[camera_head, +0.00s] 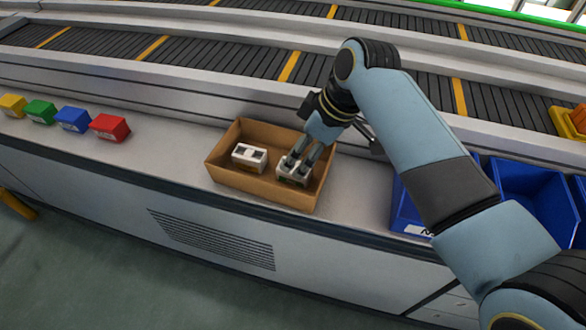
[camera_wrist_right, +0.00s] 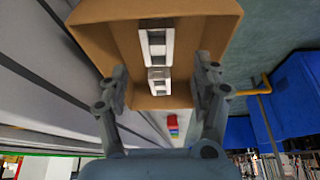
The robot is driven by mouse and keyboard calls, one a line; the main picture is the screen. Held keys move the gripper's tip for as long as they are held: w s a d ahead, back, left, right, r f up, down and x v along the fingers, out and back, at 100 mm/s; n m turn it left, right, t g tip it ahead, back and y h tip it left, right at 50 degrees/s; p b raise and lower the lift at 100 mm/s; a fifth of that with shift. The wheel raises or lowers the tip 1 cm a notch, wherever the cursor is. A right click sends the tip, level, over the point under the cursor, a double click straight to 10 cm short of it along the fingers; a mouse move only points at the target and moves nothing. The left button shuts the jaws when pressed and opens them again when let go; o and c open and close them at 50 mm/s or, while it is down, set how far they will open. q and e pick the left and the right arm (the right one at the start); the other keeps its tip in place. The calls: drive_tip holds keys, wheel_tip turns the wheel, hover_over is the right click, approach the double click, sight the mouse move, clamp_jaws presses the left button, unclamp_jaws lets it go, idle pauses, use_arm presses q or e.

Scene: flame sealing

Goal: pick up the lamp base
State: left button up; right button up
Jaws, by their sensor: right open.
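Two small white blocks with dark recesses sit in an open cardboard box (camera_head: 237,184) on the counter. The left block (camera_head: 249,157) stands free. The right block (camera_head: 294,172) is partly hidden behind my right gripper (camera_head: 298,162); I cannot tell by name which is the lamp base. In the right wrist view the near block (camera_wrist_right: 157,45) and the far block (camera_wrist_right: 159,82) line up inside the box. There my right gripper (camera_wrist_right: 162,74) is open, its fingers apart on either side, with nothing held. I cannot tell whether the fingers touch a block. My left gripper is not in view.
Yellow (camera_head: 13,105), green (camera_head: 40,112), blue (camera_head: 73,120) and red (camera_head: 110,128) blocks stand in a row at the left. Blue bins (camera_head: 535,190) are at the right. A conveyor (camera_head: 220,58) runs behind the counter. The counter between red block and box is clear.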

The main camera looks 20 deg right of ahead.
sight(295, 167)
drive_tip(key=shift+w+a+f, duration=0.1)
drive_tip(key=shift+a+f, duration=0.05)
drive_tip(key=shift+f, duration=0.35)
drive_tip(key=shift+w+f, duration=0.1)
drive_tip(key=shift+f, duration=0.2)
drive_tip(key=x, duration=0.4)
drive_tip(key=shift+d+f+b, duration=0.25)
drive_tip(key=shift+f+b, duration=0.15)
drive_tip(key=shift+a+f, duration=0.1)
drive_tip(key=shift+f, duration=0.05)
drive_tip(key=c, duration=1.1)
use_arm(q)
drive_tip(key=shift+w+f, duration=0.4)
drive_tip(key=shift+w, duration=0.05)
use_arm(e)
drive_tip(key=shift+c, duration=0.8)
